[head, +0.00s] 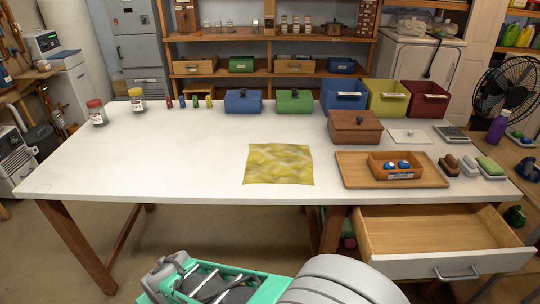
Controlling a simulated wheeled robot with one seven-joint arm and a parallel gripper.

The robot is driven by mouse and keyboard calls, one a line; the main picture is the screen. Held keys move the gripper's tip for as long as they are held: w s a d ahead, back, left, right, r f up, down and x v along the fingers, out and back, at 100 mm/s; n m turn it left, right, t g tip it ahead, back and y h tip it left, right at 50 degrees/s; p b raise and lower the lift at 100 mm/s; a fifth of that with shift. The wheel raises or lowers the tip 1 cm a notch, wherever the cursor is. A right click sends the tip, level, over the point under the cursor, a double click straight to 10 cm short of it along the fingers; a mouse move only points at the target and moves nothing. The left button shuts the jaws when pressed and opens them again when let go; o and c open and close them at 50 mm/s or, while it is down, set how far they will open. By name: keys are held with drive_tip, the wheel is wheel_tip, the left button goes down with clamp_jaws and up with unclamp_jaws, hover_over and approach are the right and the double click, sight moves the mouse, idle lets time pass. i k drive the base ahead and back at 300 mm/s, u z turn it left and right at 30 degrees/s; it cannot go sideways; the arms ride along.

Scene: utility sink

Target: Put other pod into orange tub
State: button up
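The orange tub (374,168) is a small open box with a white label on its front. It sits on a wooden tray at the right of the white table. Two blue-and-white pods (403,165) show in the tub, side by side. I cannot make out another pod for certain elsewhere. Grey and teal parts of my own body show at the bottom edge, in front of the table. I cannot make out my gripper's fingers among them.
The wooden tray (352,174) has a brown lidded box (355,127) behind it and brushes and a sponge (490,165) to its right. An open drawer (440,233) juts out below, its visible floor bare. A yellow cloth (278,164) lies mid-table. The table's left is mostly clear.

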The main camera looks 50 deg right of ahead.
sight(397, 176)
drive_tip(key=z, duration=1.95)
